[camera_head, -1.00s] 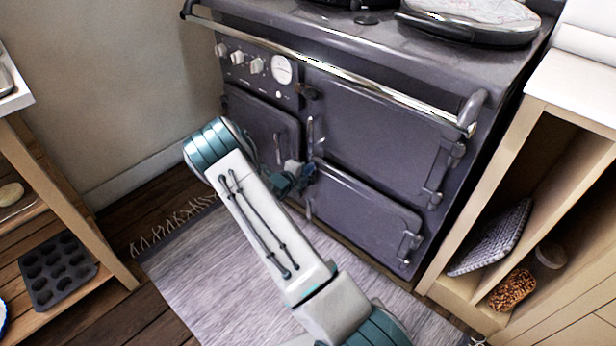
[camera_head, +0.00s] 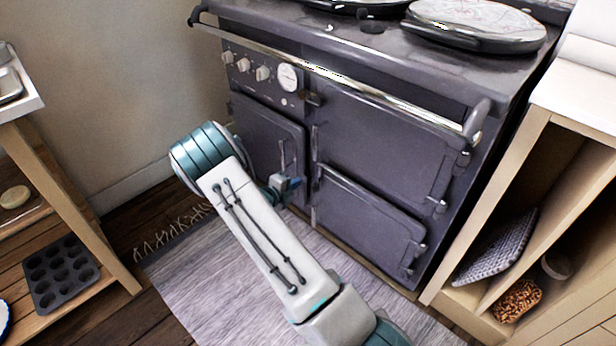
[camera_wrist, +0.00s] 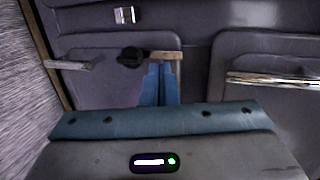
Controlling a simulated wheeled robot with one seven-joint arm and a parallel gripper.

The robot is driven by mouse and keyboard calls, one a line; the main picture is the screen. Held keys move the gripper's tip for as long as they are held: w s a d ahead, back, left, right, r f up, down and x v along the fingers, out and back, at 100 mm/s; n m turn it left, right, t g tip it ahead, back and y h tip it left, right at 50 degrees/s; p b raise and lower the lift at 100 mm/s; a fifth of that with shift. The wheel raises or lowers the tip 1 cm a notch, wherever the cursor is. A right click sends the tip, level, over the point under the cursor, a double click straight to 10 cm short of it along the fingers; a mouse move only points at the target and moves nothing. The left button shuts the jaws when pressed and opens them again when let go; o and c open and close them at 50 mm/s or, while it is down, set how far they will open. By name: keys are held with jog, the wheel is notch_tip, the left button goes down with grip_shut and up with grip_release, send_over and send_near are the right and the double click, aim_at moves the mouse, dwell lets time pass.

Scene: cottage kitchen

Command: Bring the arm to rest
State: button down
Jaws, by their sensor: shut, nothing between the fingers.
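My arm reaches from the bottom of the head view up toward the stove's lower left. My gripper (camera_head: 290,184) shows as a small blue-tipped end beyond the forearm, in front of the stove doors and partly hidden by my arm. In the wrist view my gripper (camera_wrist: 158,84) has its two blue fingers together and empty, in front of a dark stove door (camera_wrist: 85,85). I cannot tell whether the fingertips touch the door. The dark purple-grey stove (camera_head: 375,150) has all its visible doors closed.
A silver rail (camera_head: 340,75) runs along the stove's front. A wooden shelf unit (camera_head: 490,205) stands at the right. A wooden rack (camera_head: 65,205) with a muffin tin (camera_head: 62,273) stands at the left. A pale rug (camera_head: 215,275) covers the floor under my arm.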

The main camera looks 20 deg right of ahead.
jog(key=w+v, duration=0.1)
jog(key=v, duration=0.5)
jog(key=w+a+r+n+t+y+p, duration=0.1)
jog(key=a+r+n+y+p, duration=0.3)
jog(key=r, duration=0.5)
jog(key=w+a+r+n+t+y+p, duration=0.1)
jog(key=a+r+n+y+p, duration=0.15)
jog(key=r+p, duration=0.4)
jog(key=s+a+r+n+y+p, duration=0.2)
jog(key=r+n+y, duration=0.15)
jog(key=r, duration=0.45)
jog(key=s+a+r+n+y+p, duration=0.2)
jog(key=s+r+n+p, duration=0.15)
jog(key=r, duration=0.45)
jog(key=s+r+n+g+y+p, duration=0.3)
jog(key=s+r+n+p, duration=0.55)
jog(key=s+r, duration=0.6)
jog(key=s+d+r+n+g+h+p, duration=0.1)
jog(key=s+d+r+n+p, duration=0.1)
jog(key=s, duration=0.5)
jog(key=s+d+r+n+g+h+p, duration=0.1)
jog(key=s+d+r+n+g+p, duration=0.1)
jog(key=s+r+n, duration=0.3)
jog(key=shift+s+n, duration=0.5)
jog(key=shift+s, duration=0.45)
jog(key=shift+d+r, duration=0.1)
jog(key=shift+d, duration=0.05)
